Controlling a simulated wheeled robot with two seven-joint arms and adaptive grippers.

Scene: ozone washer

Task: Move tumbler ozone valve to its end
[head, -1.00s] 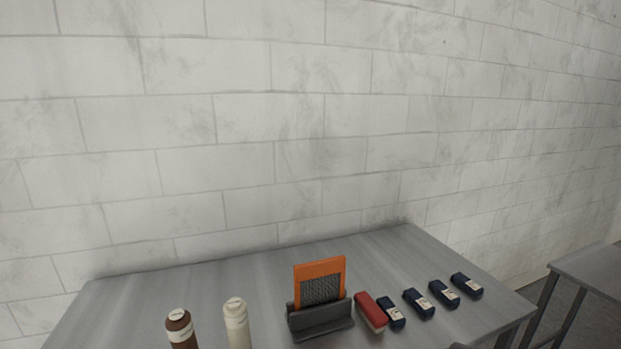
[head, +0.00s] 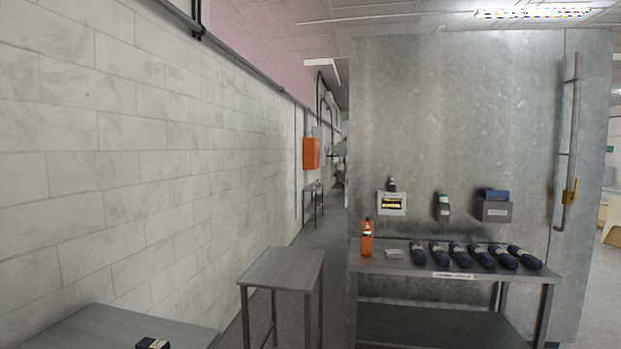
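I cannot make out a tumbler ozone valve for certain in the head view. Dark pipes (head: 321,90) and grey equipment (head: 340,148) show small at the far end of the aisle, too small to tell apart. A large grey metal wall (head: 450,120) stands at the right, with a vertical bar handle (head: 570,130) and a yellow fitting (head: 569,196) low on it. Neither of my grippers is in view.
A metal bench (head: 375,269) before the metal wall holds several dark bundles (head: 465,254) and an orange bottle-like item (head: 367,240). A small table (head: 285,266) narrows the aisle, whose grey floor (head: 325,235) runs back past an orange wall box (head: 311,153).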

